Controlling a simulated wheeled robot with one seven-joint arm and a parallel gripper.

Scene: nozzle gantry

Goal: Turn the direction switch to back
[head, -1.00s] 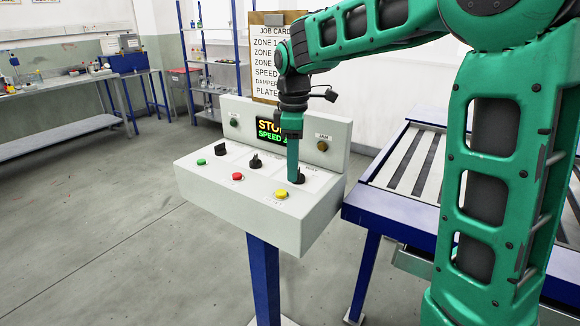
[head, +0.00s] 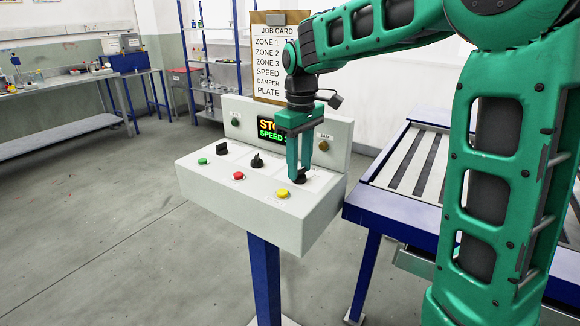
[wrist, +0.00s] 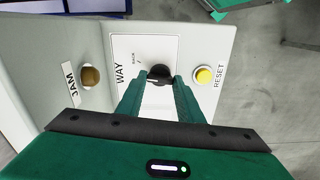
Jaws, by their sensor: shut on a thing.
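The direction switch is a black rotary knob (wrist: 160,73) on a white plate marked WAY, with a small BACK mark beside it in the wrist view. My gripper (wrist: 160,95) is shut on this knob, one finger on each side. In the head view my gripper (head: 299,176) points down onto the knob (head: 300,179) at the right end of the control panel (head: 225,190). The fingers partly hide the knob, and I cannot tell which mark its pointer faces.
A yellow RESET button (head: 283,193) is close in front of the gripped knob. A red button (head: 239,175), a green button (head: 202,161) and two black knobs are further left. A brass JAM button (wrist: 91,76) sits on the upright panel. A blue-framed roller table (head: 400,190) stands to the right.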

